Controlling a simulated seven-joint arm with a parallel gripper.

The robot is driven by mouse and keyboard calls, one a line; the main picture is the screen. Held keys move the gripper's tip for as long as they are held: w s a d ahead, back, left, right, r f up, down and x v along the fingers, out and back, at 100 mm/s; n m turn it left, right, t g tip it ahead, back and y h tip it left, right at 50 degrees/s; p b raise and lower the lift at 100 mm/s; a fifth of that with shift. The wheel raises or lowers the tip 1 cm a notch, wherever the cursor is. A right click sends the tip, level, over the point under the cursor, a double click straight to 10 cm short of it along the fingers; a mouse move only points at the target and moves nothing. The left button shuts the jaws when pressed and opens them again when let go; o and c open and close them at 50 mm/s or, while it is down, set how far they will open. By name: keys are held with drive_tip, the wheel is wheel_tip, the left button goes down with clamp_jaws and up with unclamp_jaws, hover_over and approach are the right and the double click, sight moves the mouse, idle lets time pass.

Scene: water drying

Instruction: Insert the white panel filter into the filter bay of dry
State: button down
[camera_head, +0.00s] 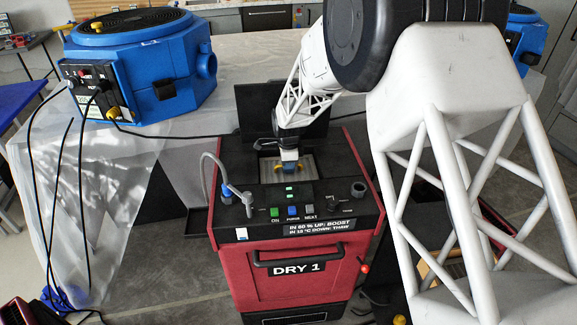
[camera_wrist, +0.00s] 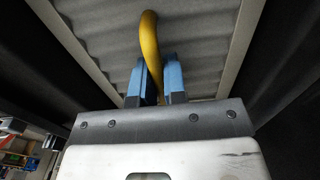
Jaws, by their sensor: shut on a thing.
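The red and black machine labelled DRY 1 (camera_head: 250,290) stands in the middle of the head view. The white panel filter (camera_head: 304,167) shows at the opening in its top, partly hidden by my gripper (camera_head: 289,164). In the wrist view the filter (camera_wrist: 105,42) is a pale corrugated panel in a light frame with a yellow loop handle (camera_wrist: 149,32). My gripper's blue fingers (camera_wrist: 160,88) are shut on that handle. Dark walls flank the filter on both sides. I cannot tell how deep the filter sits in the bay.
A dark raised lid (camera_head: 258,100) stands behind the opening. A blue fan unit (camera_head: 130,65) with cables stands on the sheet-covered surface (camera_head: 225,90) at the left.

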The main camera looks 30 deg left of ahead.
drive_tip(key=shift+f, duration=0.1)
drive_tip(key=c, duration=1.2)
unclamp_jaws()
drive_tip(key=shift+r, duration=6.1)
drive_tip(key=shift+d+r, duration=0.1)
